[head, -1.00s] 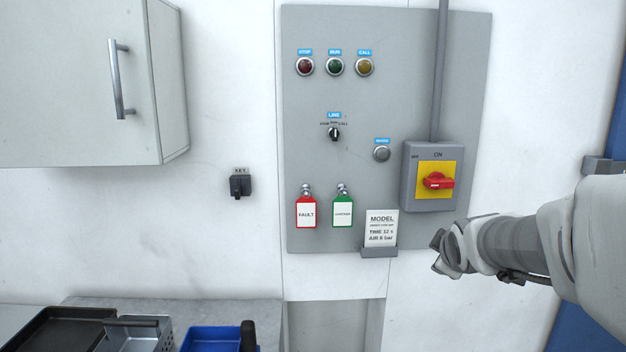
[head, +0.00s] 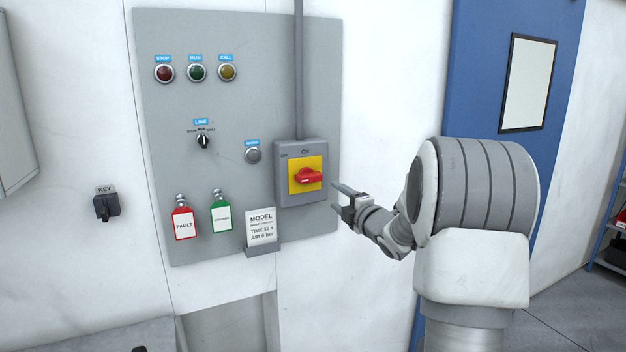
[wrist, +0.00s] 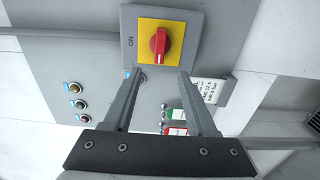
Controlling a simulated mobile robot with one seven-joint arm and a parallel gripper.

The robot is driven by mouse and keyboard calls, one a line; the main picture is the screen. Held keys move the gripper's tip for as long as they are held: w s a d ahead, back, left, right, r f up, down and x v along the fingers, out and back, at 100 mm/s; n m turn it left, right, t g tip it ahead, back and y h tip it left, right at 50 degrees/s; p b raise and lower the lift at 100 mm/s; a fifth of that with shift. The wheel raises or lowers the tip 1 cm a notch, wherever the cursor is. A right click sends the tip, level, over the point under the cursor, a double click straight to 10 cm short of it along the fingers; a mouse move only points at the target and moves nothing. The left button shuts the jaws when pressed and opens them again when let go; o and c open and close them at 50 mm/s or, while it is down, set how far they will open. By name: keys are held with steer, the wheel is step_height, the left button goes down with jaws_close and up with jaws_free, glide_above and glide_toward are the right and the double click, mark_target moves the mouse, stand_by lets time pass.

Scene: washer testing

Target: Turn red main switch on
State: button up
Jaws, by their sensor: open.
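The red main switch (head: 309,177) is a red rotary handle on a yellow plate (head: 296,189), set in a grey box on the control panel. Its handle lies roughly horizontal in the head view, with ON printed above the plate. My gripper (head: 335,195) is just right of the box, apart from the handle. In the wrist view the red handle (wrist: 159,45) is beyond the fingertips, and the ON label is left of the plate. My gripper (wrist: 162,73) is open with nothing between its two fingers.
The grey panel (head: 160,120) also carries several lamps and buttons, a LINE selector (head: 203,141), a red FAULT tag (head: 184,223), a green tag (head: 221,216) and a MODEL card (head: 262,225). A grey conduit (head: 299,70) rises from the box. A blue door (head: 480,100) is at right.

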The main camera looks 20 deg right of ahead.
mark_target(312, 179)
steer(key=w+p, duration=0.1)
steer(key=w, duration=0.3)
steer(key=w+p, duration=0.1)
steer(key=w, duration=0.4)
steer(key=w+p, duration=0.1)
steer(key=w, duration=0.4)
steer(key=shift+w+a, duration=0.25)
jaws_close()
